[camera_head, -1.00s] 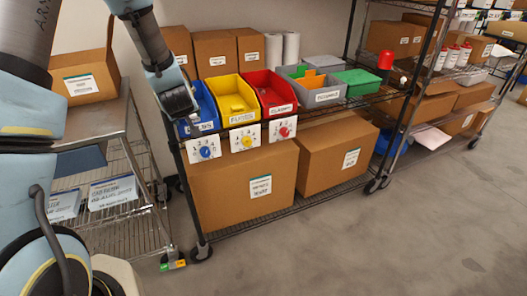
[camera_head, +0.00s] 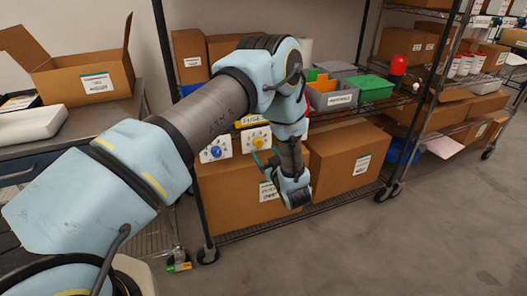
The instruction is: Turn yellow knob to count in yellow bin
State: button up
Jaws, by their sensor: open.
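The yellow knob (camera_head: 258,140) sits on a white dial panel with small marks around it, on the shelf front. Just above it shows only the front lip of the yellow bin (camera_head: 249,121); my arm hides the rest, so its contents cannot be seen. My gripper (camera_head: 265,158) shows as thin teal finger tips left of my wrist, open, just below and in front of the yellow knob's panel. I cannot tell whether a finger touches the panel. The numbers on the dial are too small to read.
A blue knob (camera_head: 216,152) on its own panel is left of the yellow one. Large cardboard boxes (camera_head: 337,158) fill the lower shelf. A metal table (camera_head: 75,125) stands at left. Open floor (camera_head: 430,235) lies front right.

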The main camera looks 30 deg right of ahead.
aim_at(260, 145)
jog(key=s+f+t, duration=0.1)
jog(key=s+f, duration=0.1)
jog(key=s, duration=0.2)
jog(key=w, duration=0.3)
jog(key=w+d+p, duration=0.1)
jog(key=w, duration=0.2)
jog(key=w+p, duration=0.1)
jog(key=w, duration=0.2)
jog(key=shift+w+d+r, duration=0.15)
jog(key=shift+w+d, duration=0.05)
jog(key=shift+d, duration=0.1)
jog(key=shift+w+d+p, duration=0.1)
jog(key=shift+w+p, duration=0.25)
jog(key=shift+w, duration=0.4)
grip_shut()
